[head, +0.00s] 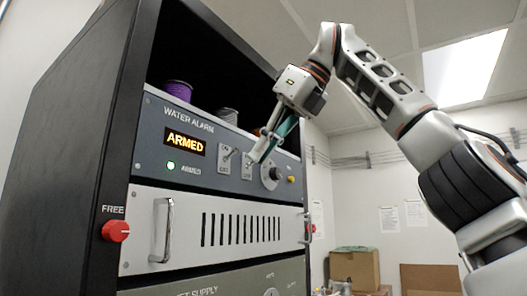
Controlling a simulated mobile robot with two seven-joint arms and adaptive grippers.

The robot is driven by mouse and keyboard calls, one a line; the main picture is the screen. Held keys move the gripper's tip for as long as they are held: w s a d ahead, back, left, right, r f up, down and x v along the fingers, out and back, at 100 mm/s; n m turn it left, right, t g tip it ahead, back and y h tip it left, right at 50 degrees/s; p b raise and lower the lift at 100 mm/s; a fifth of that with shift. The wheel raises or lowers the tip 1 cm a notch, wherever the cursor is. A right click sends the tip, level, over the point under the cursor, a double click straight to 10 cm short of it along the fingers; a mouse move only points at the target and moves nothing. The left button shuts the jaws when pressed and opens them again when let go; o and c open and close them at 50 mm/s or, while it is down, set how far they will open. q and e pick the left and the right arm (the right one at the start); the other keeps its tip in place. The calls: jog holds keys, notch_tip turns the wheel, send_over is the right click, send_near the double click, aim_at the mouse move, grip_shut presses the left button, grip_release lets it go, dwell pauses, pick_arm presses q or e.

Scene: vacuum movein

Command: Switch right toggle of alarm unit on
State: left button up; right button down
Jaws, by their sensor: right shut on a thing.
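The alarm unit (212,127) is a blue-grey panel marked WATER ALARM in a black rack. Its display (184,142) reads ARMED in amber, and a green lamp (171,165) below it is lit. The left toggle (227,154) has a bare metal lever on a white plate. The right toggle (247,168) sits beside it on its own plate. My right gripper (263,148) reaches down from the upper right and is shut on the right toggle; its fingers hide most of the lever, so its exact position is unclear. My left gripper is not in view.
A round knob (271,174) and a yellow button (291,180) sit just right of the toggles. Below is a white vented panel (190,213) with protruding handles. A red FREE knob (116,231) is on the rack's left post. Spools (177,90) stand above the unit.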

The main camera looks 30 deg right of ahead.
jog(key=shift+r, duration=0.1)
jog(key=shift+g, duration=0.3)
dwell(0.5)
jog(key=c, duration=2.2)
grip_release()
jog(key=shift+s+d+f+t, duration=0.1)
jog(key=shift+f+t, duration=0.2)
jog(key=shift+t, duration=0.4)
